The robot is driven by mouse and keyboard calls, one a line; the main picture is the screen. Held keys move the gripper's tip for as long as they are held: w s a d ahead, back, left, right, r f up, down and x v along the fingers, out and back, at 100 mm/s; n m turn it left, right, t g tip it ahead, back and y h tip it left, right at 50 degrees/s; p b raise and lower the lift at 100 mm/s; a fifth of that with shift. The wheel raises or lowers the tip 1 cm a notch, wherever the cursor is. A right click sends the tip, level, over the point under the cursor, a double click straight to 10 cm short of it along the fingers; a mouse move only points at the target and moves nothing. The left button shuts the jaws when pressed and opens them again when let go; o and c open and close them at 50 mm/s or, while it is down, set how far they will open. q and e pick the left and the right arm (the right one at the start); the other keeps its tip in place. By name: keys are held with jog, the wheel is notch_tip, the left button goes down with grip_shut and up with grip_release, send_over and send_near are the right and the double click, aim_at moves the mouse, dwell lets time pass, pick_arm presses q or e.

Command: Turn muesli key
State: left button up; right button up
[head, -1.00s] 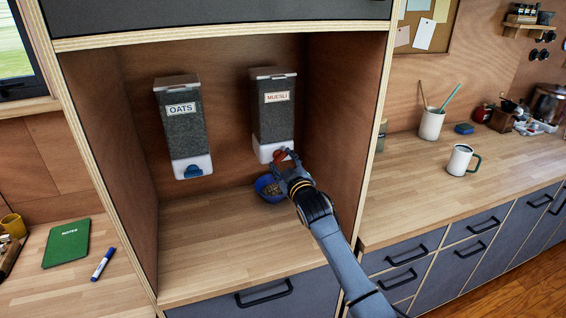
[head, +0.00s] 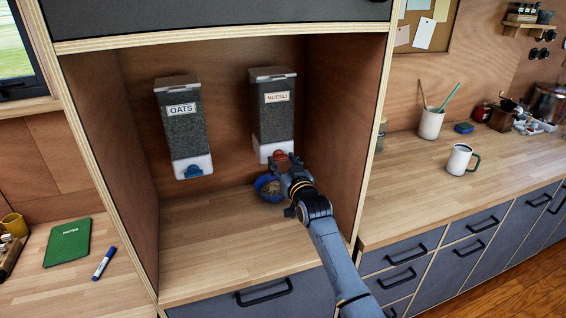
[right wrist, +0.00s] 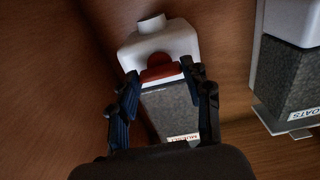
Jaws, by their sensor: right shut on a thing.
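The muesli dispenser (head: 273,123) hangs on the alcove's back wall, with a dark see-through body, white base and "MUESLI" label. Its red key (head: 281,155) is at the front of the base, and also shows in the right wrist view (right wrist: 160,67). My right gripper (head: 284,163) is shut on the key, its fingers at either side (right wrist: 160,75). The gripper partly hides the key in the head view. A blue bowl (head: 272,197) with grainy food in it stands under the dispenser, partly behind the gripper. My left gripper is not in view.
The oats dispenser (head: 184,125) with a blue key (head: 193,171) hangs to the left. The alcove's right wall (head: 340,110) is close to my right arm. The alcove floor (head: 210,245) left of the bowl is clear. A mug (head: 459,160) stands on the right counter.

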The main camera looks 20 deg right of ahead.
jog(key=shift+f, duration=0.2)
jog(key=o, duration=0.9)
jog(key=shift+o, duration=1.3)
jog(key=shift+r, duration=0.1)
jog(key=shift+s, duration=0.1)
jog(key=s, duration=1.2)
jog(key=shift+d, duration=0.2)
